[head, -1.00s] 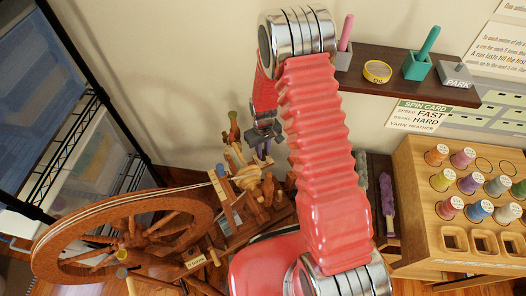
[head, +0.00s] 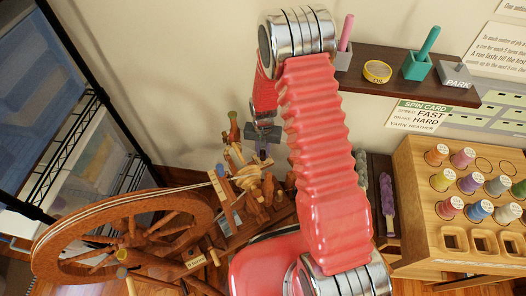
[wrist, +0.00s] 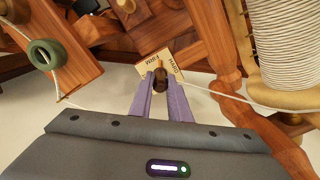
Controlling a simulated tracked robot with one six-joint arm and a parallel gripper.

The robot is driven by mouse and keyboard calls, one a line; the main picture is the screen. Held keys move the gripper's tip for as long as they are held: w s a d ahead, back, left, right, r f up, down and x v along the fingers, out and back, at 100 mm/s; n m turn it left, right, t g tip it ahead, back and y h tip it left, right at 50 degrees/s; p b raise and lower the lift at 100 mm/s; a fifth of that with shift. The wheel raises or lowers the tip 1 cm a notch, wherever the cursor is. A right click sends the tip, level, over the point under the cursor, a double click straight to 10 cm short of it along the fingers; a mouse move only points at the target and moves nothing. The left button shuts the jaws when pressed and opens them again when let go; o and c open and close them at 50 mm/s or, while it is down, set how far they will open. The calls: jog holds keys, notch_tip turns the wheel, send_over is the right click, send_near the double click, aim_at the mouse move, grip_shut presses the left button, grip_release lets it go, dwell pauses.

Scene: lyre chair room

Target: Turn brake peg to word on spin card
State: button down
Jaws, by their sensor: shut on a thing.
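The spin card (head: 420,113) on the wall reads speed FAST, brake HARD, yarn HEATHER. In the wrist view, the dark brown brake peg (wrist: 160,74) stands on a pale label plate (wrist: 149,68) with the words FIRM and HARD; other lettering is partly hidden. My gripper (wrist: 161,90) is shut on the peg, its purple fingers on either side. In the head view, my gripper (head: 263,152) is small, over the spinning wheel's upper works. The peg cannot be made out there. Exactly which word the peg points at is hard to tell.
The spinning wheel (head: 125,201) fills the lower left. In the wrist view, a wound bobbin (wrist: 290,45) is close on the right, with white yarn (wrist: 215,95) running beside the fingers. A green ring (wrist: 44,53) is at left. A wooden yarn rack (head: 408,190) stands right.

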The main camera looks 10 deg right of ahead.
aim_at(263, 151)
dwell(0.4)
jog(key=c, duration=1.7)
grip_release()
jog(key=shift+o, duration=0.2)
notch_tip(263, 151, up, 14)
jog(key=shift+f, duration=0.15)
